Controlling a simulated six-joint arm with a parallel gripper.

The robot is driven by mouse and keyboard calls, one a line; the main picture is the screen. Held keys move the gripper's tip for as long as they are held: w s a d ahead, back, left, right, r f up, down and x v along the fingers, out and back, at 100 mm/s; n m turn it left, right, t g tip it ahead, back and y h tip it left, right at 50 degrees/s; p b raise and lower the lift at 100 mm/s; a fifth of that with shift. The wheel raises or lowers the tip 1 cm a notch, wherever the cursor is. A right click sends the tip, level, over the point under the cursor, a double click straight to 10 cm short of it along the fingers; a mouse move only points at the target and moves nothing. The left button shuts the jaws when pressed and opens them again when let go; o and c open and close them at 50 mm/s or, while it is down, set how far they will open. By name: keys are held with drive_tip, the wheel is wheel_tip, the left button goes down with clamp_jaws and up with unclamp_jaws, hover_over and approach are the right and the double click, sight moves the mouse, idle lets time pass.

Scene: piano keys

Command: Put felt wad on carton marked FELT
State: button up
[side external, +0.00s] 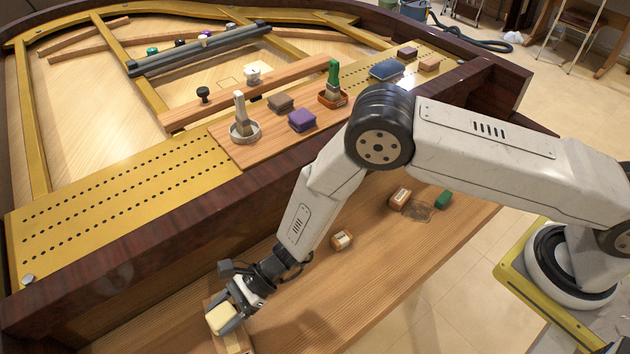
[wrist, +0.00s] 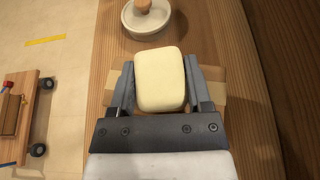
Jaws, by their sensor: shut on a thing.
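A cream, round-edged block, the felt wad (side external: 220,318), is between the fingers of my gripper (side external: 228,314) at the near left of the wooden ledge. In the wrist view the felt wad (wrist: 160,80) fills the space between both fingers of my gripper (wrist: 159,78), which is shut on it. A tan, box-like thing (side external: 235,342) lies under the gripper. In the wrist view this tan thing (wrist: 212,90) shows on both sides of the wad. It may be a carton, but no FELT marking is readable. I cannot tell whether the wad touches it.
A white dish (wrist: 148,22) with a wooden-topped thing in it stands beyond the wad. Small labelled blocks (side external: 342,240) and (side external: 400,199) and a green block (side external: 443,200) lie farther along the ledge. The dark piano rim (side external: 130,262) rises beside the ledge.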

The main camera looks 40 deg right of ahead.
drive_tip(key=shift+f, duration=0.2)
drive_tip(key=o, duration=1.2)
drive_tip(key=shift+r, duration=0.1)
drive_tip(key=shift+d+r, duration=0.1)
drive_tip(key=v, duration=1.1)
drive_tip(key=shift+d+r, duration=0.1)
drive_tip(key=shift+d, duration=0.3)
drive_tip(key=shift+r, duration=0.1)
